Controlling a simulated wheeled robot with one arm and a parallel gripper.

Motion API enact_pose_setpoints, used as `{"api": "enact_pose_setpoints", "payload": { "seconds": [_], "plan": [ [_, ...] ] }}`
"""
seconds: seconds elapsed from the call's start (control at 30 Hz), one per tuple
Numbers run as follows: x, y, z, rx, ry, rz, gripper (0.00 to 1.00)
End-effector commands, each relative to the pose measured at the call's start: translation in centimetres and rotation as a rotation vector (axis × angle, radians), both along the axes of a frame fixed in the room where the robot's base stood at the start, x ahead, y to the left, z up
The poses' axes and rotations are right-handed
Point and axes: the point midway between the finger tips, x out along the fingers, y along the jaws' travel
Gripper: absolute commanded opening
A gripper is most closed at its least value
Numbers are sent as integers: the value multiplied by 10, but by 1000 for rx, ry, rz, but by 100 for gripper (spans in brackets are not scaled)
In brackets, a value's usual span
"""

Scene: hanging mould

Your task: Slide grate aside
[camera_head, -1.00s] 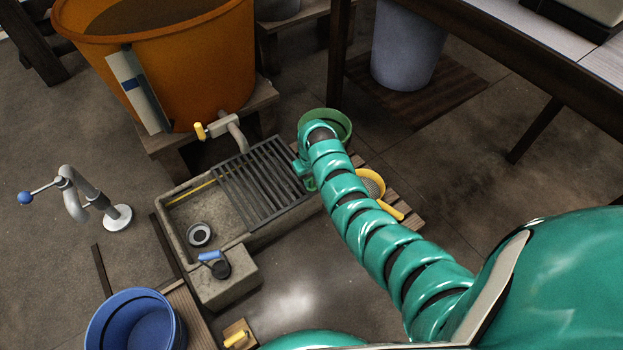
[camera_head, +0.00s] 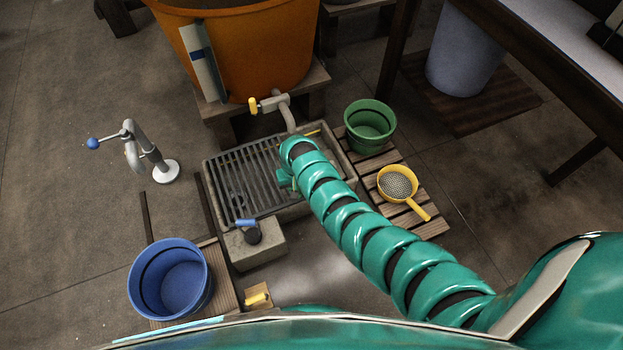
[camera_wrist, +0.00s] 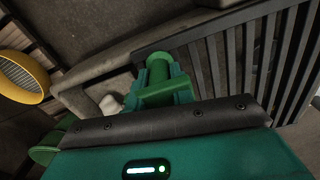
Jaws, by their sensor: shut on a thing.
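The dark slatted grate (camera_head: 250,172) lies over the left part of the stone basin (camera_head: 212,200). Through its slats a round drain shows faintly. The basin's right end is uncovered, partly hidden by my arm. My gripper (camera_head: 286,180) is at the grate's right side in the head view. In the wrist view my gripper (camera_wrist: 160,92) is shut at the edge of the grate (camera_wrist: 245,55), with the slats running off to the right; the exact grip is hidden by the green fingers. The basin rim (camera_wrist: 95,75) passes beyond the fingers.
A tap (camera_head: 268,104) on the orange tub (camera_head: 265,60) hangs above the basin's back. A green bucket (camera_head: 369,127) and a yellow sieve (camera_head: 397,184) stand on slats at right. A blue-handled valve (camera_head: 250,230) is in front; a blue bucket (camera_head: 170,280) is front left.

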Motion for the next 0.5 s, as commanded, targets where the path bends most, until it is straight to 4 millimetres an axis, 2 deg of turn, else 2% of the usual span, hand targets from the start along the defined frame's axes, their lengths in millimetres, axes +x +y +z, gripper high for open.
{"api": "enact_pose_setpoints", "payload": {
  "seconds": [0.2,0.5],
  "plan": [
    [-7,11,-2,-4,4,1,0],
    [-7,11,-2,-4,4,-1,0]
  ]
}}
